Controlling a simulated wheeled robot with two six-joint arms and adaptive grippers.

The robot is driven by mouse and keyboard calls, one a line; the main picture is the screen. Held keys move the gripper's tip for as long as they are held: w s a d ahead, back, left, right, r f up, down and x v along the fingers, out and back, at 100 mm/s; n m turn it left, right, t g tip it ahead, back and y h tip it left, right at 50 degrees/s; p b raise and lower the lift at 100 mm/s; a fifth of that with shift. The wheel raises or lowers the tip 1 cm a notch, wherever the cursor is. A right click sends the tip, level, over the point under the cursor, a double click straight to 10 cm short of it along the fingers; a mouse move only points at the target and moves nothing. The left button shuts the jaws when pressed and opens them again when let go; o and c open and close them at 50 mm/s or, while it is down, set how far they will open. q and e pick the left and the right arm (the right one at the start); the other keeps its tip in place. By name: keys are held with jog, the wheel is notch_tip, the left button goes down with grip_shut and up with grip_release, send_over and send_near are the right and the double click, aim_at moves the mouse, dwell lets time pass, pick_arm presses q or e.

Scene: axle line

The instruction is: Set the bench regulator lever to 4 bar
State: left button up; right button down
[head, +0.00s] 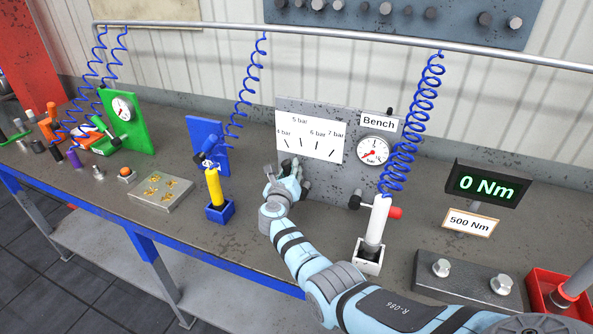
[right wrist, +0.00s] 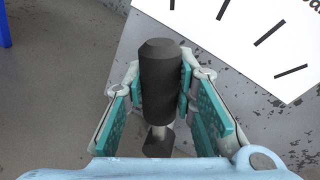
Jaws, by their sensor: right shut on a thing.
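The grey bench regulator panel (head: 345,178) stands on the bench, with a "Bench" sign (head: 378,123) on it. Its white scale plate (head: 320,150) has black marks and labels for 5, 6 and 7 bar; the leftmost label is partly cut off. My right gripper (head: 287,172) is at the panel's lower left, just below the plate's left end. In the right wrist view, its teal-padded fingers are shut around the black lever handle (right wrist: 160,80). The round gauge (head: 374,151) has a red needle pointing lower left. The lever's pivot is hidden. My left gripper is out of view.
A white tool in a holder (head: 377,222) with a blue coiled hose stands right of my arm. A yellow tool (head: 214,188) and blue panel (head: 205,133) stand left. A torque display (head: 484,187) and red tray (head: 540,285) are at the right.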

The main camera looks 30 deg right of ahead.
aim_at(288, 174)
jog(key=shift+f, duration=0.2)
dwell(0.3)
jog(key=c, duration=1.3)
grip_release()
jog(key=shift+w, duration=0.15)
jog(key=v, duration=0.7)
jog(key=shift+s+a+r, duration=0.1)
jog(key=shift+s+a, duration=0.1)
jog(key=shift+a, duration=0.05)
